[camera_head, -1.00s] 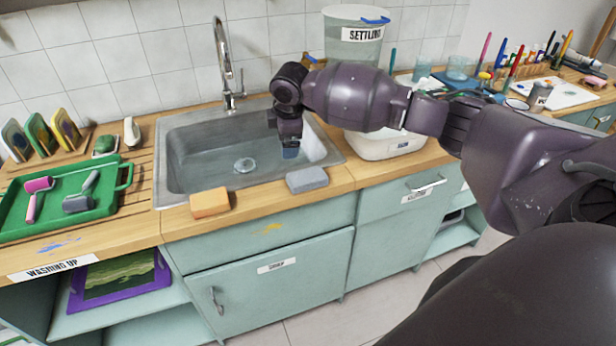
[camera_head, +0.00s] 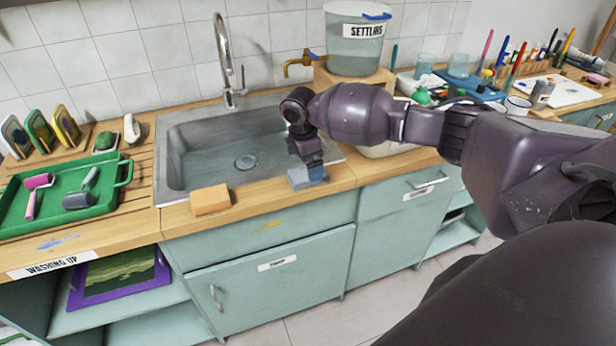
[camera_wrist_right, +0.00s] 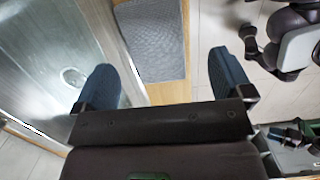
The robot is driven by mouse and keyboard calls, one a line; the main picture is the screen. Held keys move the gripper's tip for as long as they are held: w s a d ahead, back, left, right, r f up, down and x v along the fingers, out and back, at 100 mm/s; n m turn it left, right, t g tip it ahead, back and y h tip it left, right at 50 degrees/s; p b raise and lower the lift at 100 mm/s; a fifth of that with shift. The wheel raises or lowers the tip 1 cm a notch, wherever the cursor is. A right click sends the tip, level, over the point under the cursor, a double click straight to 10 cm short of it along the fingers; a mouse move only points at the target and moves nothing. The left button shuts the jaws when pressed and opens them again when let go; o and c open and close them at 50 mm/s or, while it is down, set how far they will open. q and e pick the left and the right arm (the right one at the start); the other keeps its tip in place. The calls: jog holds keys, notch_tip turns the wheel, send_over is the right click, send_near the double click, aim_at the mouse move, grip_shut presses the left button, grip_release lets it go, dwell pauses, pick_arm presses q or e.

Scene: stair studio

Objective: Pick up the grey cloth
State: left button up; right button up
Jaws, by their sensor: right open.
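The grey cloth (camera_head: 300,182) lies folded on the wooden counter strip at the sink's front right edge. My right gripper (camera_head: 313,173) is just above it in the head view and hides part of its top. In the right wrist view the cloth (camera_wrist_right: 152,38) lies beyond the two blue fingertips, roughly between their lines. My right gripper (camera_wrist_right: 165,78) is open, with nothing between its fingers. I cannot tell how high it is above the cloth. My left gripper is not in view.
An orange sponge (camera_head: 210,199) lies left of the cloth on the same strip. The sink (camera_head: 190,150) is behind. A green tray (camera_head: 110,199) with rollers is at the left. A settling bucket (camera_head: 355,55) stands on a wooden stand (camera_head: 345,78) at the back.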

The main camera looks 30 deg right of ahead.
jog(key=f, duration=0.3)
jog(key=shift+w+f, duration=0.25)
jog(key=shift+d+f, duration=0.1)
jog(key=shift+f, duration=0.1)
jog(key=c, duration=1)
jog(key=shift+r, duration=0.25)
notch_tip(320, 180, up, 20)
jog(key=p, duration=0.1)
jog(key=shift+f, duration=0.25)
